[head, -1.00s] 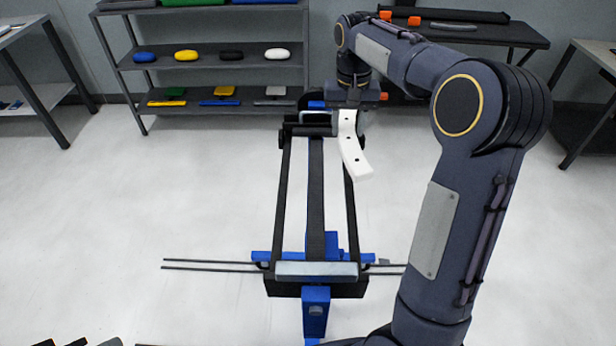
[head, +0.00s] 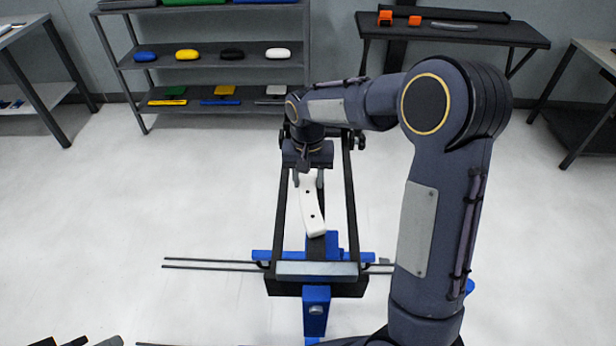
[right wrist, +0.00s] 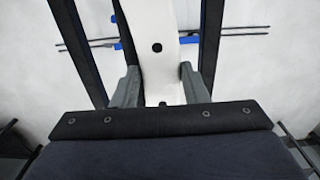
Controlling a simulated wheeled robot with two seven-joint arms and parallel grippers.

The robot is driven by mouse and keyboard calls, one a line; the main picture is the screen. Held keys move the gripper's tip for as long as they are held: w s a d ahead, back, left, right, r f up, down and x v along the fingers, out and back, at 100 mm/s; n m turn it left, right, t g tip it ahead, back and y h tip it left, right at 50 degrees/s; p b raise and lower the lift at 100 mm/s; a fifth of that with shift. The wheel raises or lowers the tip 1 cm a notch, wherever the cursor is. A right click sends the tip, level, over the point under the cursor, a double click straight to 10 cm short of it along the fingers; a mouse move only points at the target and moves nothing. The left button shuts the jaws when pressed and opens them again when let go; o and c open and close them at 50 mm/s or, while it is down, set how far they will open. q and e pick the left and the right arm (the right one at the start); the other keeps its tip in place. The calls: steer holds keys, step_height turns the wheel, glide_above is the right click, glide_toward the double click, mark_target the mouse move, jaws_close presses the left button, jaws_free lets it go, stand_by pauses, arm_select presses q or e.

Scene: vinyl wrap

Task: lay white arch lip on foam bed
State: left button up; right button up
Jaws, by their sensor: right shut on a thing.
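The white arch lip (head: 312,212) is a curved white strip with dark holes. My right gripper (head: 308,180) is shut on its far end and holds it over the long black stand (head: 348,200). Its free end points toward me and hangs near the stand's blue front part. In the right wrist view the arch lip (right wrist: 158,60) lies between the two grey fingers (right wrist: 160,88). No surface is clearly a foam bed; the stand has a dark centre strip and a pale padded front bar (head: 316,270), partly hidden by the lip and arm. My left gripper is not seen.
Thin dark rods (head: 210,265) stick out sideways from the stand. A shelf (head: 215,62) with coloured pads stands at the back left. A black table (head: 470,36) with orange items is at the back right.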

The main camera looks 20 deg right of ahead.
mark_target(308, 183)
steer(key=shift+f, duration=0.15)
steer(key=o, duration=1.1)
step_height(308, 183, up, 12)
steer(key=shift+r, duration=0.2)
